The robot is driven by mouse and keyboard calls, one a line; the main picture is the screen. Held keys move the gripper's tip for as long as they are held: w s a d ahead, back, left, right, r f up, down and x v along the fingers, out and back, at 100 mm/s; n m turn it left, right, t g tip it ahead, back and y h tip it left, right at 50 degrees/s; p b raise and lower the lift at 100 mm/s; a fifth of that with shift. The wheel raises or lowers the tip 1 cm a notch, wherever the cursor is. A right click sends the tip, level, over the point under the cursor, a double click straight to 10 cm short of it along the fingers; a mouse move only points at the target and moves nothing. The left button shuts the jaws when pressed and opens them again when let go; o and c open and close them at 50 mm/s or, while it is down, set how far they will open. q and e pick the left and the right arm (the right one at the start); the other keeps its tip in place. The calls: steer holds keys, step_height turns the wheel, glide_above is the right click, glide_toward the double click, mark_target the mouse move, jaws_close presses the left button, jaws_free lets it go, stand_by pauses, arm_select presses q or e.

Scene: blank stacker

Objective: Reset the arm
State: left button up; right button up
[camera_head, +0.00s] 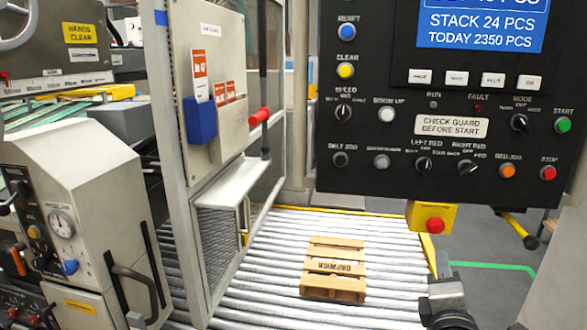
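My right gripper (442,264) shows at the lower right, pointing up and away, with its dark wrist below it. It is over the right edge of the roller bed, to the right of the wooden pallet and below the yellow box with the red button. Its fingers are seen small and nearly in line, so I cannot tell whether they are open or shut. I see nothing held in it. My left gripper is not in view.
A wooden pallet (334,268) lies on the roller conveyor (265,300). A black control panel (440,150) hangs above, with a yellow red-button box (431,217) under it. A guard door (212,110) and a grey machine (75,205) stand left.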

steer(key=s+a+f+m+g+y, duration=0.3)
steer(key=s+a+f+m+y, duration=0.2)
steer(key=f, duration=0.7)
steer(key=s+a+f+m+g+y, duration=0.4)
steer(key=s+a+f+m, duration=0.5)
steer(key=s+f, duration=0.3)
steer(key=s+m+y, duration=0.1)
steer(key=s, duration=0.1)
steer(key=shift+s+f+m, duration=0.15)
steer(key=shift+s+m, duration=0.15)
